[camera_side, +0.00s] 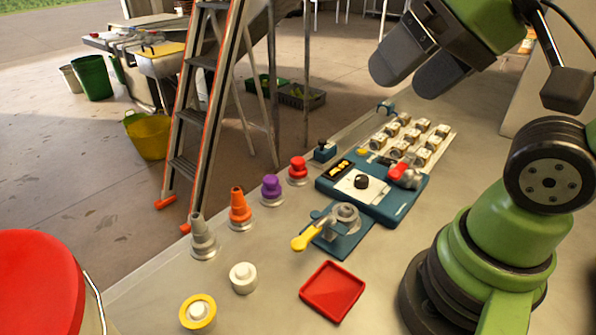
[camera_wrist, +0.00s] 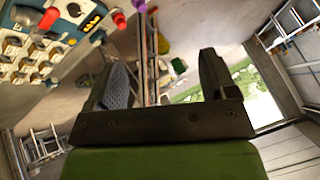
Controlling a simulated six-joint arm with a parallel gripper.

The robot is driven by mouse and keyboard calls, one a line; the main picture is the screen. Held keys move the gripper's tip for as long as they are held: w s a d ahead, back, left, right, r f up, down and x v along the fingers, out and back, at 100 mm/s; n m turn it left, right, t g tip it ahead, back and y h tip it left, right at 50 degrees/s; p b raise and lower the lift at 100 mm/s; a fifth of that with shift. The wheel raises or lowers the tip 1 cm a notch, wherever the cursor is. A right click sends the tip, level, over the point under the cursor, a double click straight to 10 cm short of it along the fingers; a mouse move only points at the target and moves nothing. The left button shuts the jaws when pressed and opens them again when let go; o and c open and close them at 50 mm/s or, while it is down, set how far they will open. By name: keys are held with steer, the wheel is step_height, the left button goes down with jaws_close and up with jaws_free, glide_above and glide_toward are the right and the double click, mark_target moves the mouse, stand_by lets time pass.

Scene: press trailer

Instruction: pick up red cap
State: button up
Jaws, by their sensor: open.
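The red cap (camera_side: 298,166) stands upright on a pale round base on the bench, at the far end of a row of caps in the side view. A purple cap (camera_side: 271,186) is beside it. In the wrist view a red cap (camera_wrist: 120,19) shows near the top edge, left of a partly cut-off purple cap (camera_wrist: 138,5). My gripper (camera_side: 419,80) is open and empty, raised high above the bench, right of and well above the red cap. The wrist view shows both fingers (camera_wrist: 163,60) apart with nothing between them.
An orange cap (camera_side: 239,209) and grey cone (camera_side: 202,237) continue the row. A blue panel (camera_side: 396,208) with a red part (camera_side: 404,175) lies right of the red cap. A yellow-handled fixture (camera_side: 341,240) and red tray (camera_side: 333,291) are nearer. A ladder (camera_side: 203,100) stands behind.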

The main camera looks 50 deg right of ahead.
steer(key=w+d+n+g+h, duration=0.1)
steer(key=w+d+n+g, duration=0.15)
steer(key=w, duration=0.85)
steer(key=n+g, duration=0.3)
steer(key=g, duration=0.1)
glide_above(298, 160)
steer(key=s+a, duration=0.2)
step_height(298, 160, down, 14)
steer(key=shift+g+h, duration=0.35)
steer(key=shift+h, duration=0.15)
steer(key=f, duration=0.3)
steer(key=w+d+f, duration=0.1)
steer(key=f, duration=0.3)
steer(key=d+f, duration=0.1)
steer(key=f, duration=0.2)
steer(key=shift+w+d+f, duration=0.1)
steer(key=shift+w+f, duration=0.1)
steer(key=shift+w, duration=0.15)
steer(key=shift+w+f, duration=0.2)
steer(key=shift+f, duration=2.65)
steer(key=c, duration=1)
